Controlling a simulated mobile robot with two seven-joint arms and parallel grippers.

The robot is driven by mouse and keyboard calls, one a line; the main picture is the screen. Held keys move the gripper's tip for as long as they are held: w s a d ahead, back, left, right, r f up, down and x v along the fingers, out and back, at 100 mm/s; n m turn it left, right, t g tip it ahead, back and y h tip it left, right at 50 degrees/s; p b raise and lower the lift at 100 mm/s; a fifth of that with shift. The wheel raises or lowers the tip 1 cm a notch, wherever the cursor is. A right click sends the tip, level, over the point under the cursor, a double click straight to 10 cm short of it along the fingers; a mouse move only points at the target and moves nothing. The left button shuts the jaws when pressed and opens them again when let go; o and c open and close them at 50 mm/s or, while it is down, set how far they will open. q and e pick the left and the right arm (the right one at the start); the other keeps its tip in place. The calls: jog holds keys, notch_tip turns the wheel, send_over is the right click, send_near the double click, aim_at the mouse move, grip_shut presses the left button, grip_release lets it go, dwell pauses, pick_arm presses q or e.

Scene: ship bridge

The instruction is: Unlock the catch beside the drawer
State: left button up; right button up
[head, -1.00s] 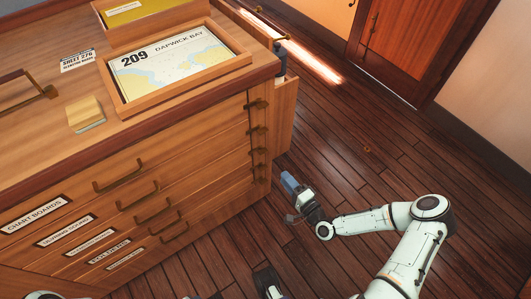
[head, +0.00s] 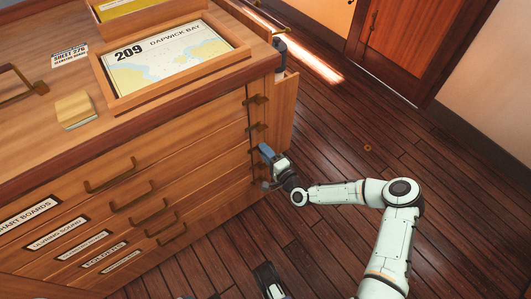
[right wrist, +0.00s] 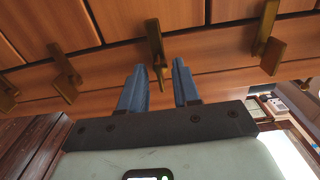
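The wooden chart chest has several labelled drawers (head: 150,150) with brass pull handles. A column of brass catches runs down its right front edge, such as the upper catch (head: 256,100) and one below it (head: 257,126). My right gripper (head: 265,152) is at this edge by the lower catches, partly covering them. In the right wrist view its two blue fingers (right wrist: 158,72) are apart and empty. A brass catch (right wrist: 156,46) lies just ahead, in line with the gap. Other catches stand to either side (right wrist: 66,76) (right wrist: 268,36).
On the chest top are a framed chart marked 209 (head: 165,55), a small wooden block (head: 75,108) and a yellow-filled tray (head: 125,12). A panel (head: 286,110) juts out at the chest's right side. The plank floor (head: 400,170) to the right is clear.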

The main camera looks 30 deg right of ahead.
jog(key=shift+c, duration=0.3)
grip_shut()
pick_arm(q)
jog(key=shift+w+r, duration=0.1)
jog(key=shift+r, duration=0.05)
pick_arm(e)
jog(key=shift+r+n, duration=0.1)
jog(key=shift+n, duration=0.2)
pick_arm(q)
jog(key=shift+s+d+r+p, duration=0.35)
jog(key=shift+d+r+p, duration=0.05)
jog(key=shift+r+p, duration=0.25)
pick_arm(e)
jog(key=n, duration=1.7)
jog(key=shift+w+r, duration=0.1)
jog(key=shift+r, duration=0.05)
jog(key=shift+n, duration=0.4)
